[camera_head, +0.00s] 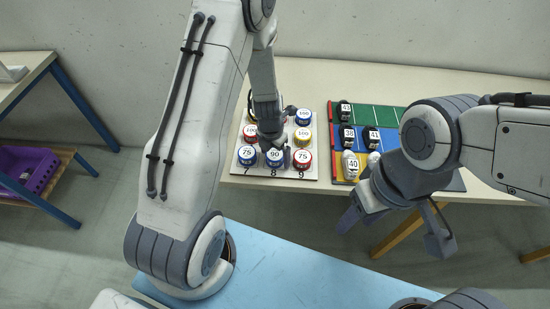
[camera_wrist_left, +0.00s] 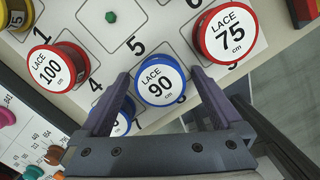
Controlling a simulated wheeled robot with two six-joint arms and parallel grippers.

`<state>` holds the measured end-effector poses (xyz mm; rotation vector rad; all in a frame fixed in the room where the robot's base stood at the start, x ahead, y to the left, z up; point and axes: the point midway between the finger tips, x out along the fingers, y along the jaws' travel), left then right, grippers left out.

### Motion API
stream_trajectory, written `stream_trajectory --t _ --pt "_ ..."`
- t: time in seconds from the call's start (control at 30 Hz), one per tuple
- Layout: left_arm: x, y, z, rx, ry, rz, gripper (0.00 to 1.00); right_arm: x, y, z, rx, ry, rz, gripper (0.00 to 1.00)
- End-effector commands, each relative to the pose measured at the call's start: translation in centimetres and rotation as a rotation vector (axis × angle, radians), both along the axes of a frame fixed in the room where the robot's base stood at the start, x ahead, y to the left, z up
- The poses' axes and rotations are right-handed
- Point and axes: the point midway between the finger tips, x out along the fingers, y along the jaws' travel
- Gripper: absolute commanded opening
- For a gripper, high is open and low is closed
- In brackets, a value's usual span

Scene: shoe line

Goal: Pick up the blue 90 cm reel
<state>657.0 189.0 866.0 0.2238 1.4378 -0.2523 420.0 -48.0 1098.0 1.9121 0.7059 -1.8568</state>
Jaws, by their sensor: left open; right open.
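The blue 90 cm reel (camera_head: 274,157) stands on the white numbered board (camera_head: 239,170), in the front row at number 8. In the left wrist view the blue 90 cm reel (camera_wrist_left: 160,80) shows its white "LACE 90 cm" label. My left gripper (camera_head: 276,147) is open above the board, pointing down. In the left wrist view its two fingers lie on either side of the reel; I cannot tell whether they touch it. My right gripper (camera_head: 393,232) is open and empty in front of the table, far from the reel.
A blue 75 reel (camera_head: 247,156) and a red 75 reel (camera_head: 302,158) stand close on both sides. Other reels stand behind, partly hidden by my left arm. A coloured rack with numbered shoes (camera_head: 346,137) lies to the right. A purple crate (camera_head: 40,168) is far left.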

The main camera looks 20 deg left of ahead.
Motion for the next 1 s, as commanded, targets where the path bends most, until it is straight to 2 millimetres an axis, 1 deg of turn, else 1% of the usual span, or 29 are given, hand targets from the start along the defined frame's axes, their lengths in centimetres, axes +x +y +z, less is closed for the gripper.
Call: stream_trajectory --t 0.07,0.1,0.17,0.2,0.27,0.3,0.47,0.57,0.67,0.73,0.83,1.0 --pt "0.0 0.0 0.1 0.0 0.0 0.0 1.0 0.0 0.0 0.0 0.0 0.0 0.0 0.5" --pt "0.0 0.0 0.1 0.0 0.0 0.0 0.85 0.0 0.0 0.0 0.0 0.0 0.0 0.5" --pt "0.0 0.0 0.1 0.0 0.0 0.0 0.62 0.0 0.0 0.0 0.0 0.0 0.0 0.5" --pt "0.0 0.0 0.1 0.0 0.0 0.0 0.46 0.0 0.0 0.0 0.0 0.0 0.0 0.5" --pt "0.0 0.0 0.1 0.0 0.0 0.0 0.23 0.0 0.0 0.0 0.0 0.0 0.0 0.5" --pt "0.0 0.0 0.1 0.0 0.0 0.0 0.15 0.0 0.0 0.0 0.0 0.0 0.0 0.5" --pt "0.0 0.0 0.1 0.0 0.0 0.0 0.15 0.0 0.0 0.1 0.0 0.0 0.0 0.5" --pt "0.0 0.0 0.6 0.0 -0.001 0.0 0.15 0.0 0.0 0.4 0.0 0.0 0.0 0.5" --pt "0.1 0.0 2.1 0.0 -0.003 -0.001 0.15 0.0 0.0 1.4 0.0 0.0 0.0 0.5" --pt "0.1 0.0 3.6 0.0 -0.003 -0.002 0.15 0.0 0.0 2.4 0.0 0.0 0.0 0.5" --pt "0.1 0.0 5.6 0.001 -0.005 -0.002 0.15 0.0 0.0 3.1 0.0 0.0 0.0 0.5" --pt "0.1 0.0 8.4 0.0 -0.005 -0.001 0.15 0.0 0.0 3.2 0.0 0.0 -0.001 0.5"
